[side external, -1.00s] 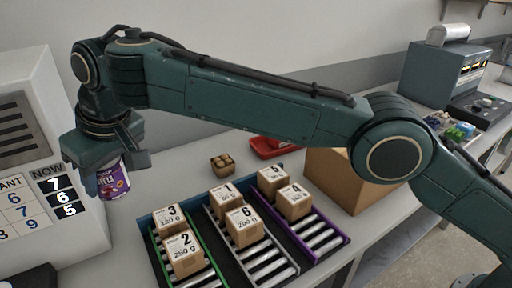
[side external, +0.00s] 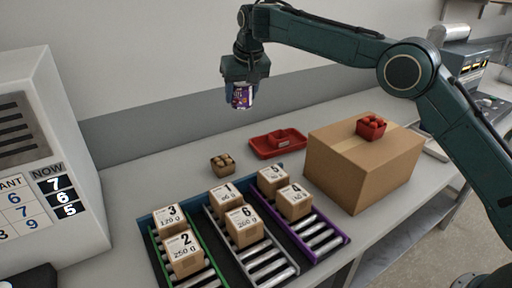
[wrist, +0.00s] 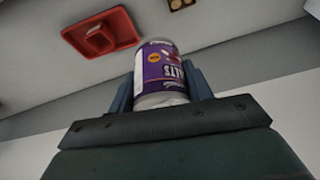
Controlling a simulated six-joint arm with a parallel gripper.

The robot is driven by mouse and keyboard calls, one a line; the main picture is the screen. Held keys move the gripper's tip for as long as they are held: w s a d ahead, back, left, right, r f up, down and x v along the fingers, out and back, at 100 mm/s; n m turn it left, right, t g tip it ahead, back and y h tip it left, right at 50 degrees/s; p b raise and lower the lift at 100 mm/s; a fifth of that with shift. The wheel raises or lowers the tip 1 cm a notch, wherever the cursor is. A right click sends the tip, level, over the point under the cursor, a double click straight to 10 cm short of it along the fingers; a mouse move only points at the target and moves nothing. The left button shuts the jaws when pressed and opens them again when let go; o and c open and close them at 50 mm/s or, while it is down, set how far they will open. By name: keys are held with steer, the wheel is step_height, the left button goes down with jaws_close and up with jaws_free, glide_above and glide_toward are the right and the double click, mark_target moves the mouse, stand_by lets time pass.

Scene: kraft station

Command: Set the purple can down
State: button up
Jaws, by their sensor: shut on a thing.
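The purple can (side external: 242,96) is held in my gripper (side external: 241,92), high above the back of the table near the wall. It has silver ends and white lettering. In the wrist view the can (wrist: 160,75) sits between the two blue fingers of my gripper (wrist: 160,88), which are shut on it. Nothing shows directly touching the can's lower end. In the side view the fingers cover part of the can.
A red tray (side external: 262,152) and a small box of brown items (side external: 222,164) lie on the table below. A cardboard box (side external: 350,178) carries a red punnet (side external: 371,127). Numbered boxes stand on roller lanes (side external: 268,268). A sign panel (side external: 40,150) stands at left. Back-left table is clear.

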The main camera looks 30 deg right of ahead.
steer(key=s+d+m+g+h, duration=0.15)
steer(key=d+m, duration=0.25)
steer(key=d, duration=1.4)
steer(key=s+d+m+h, duration=0.1)
steer(key=s+d+m, duration=0.25)
steer(key=d, duration=1.35)
steer(key=s+d+m+g+h, duration=0.25)
steer(key=s+d+m, duration=0.65)
steer(key=s+d, duration=1.7)
steer(key=shift+y, duration=0.4)
steer(key=f, duration=0.5)
steer(key=w+d+f, duration=0.1)
steer(key=f, duration=0.4)
steer(key=d+f, duration=0.1)
steer(key=f, duration=0.4)
steer(key=shift+w+d+f, duration=0.15)
steer(key=shift+w+f, duration=0.05)
steer(key=shift+w, duration=0.15)
steer(key=shift+f, duration=0.1)
steer(key=shift+f, duration=2.05)
steer(key=shift+f, duration=0.1)
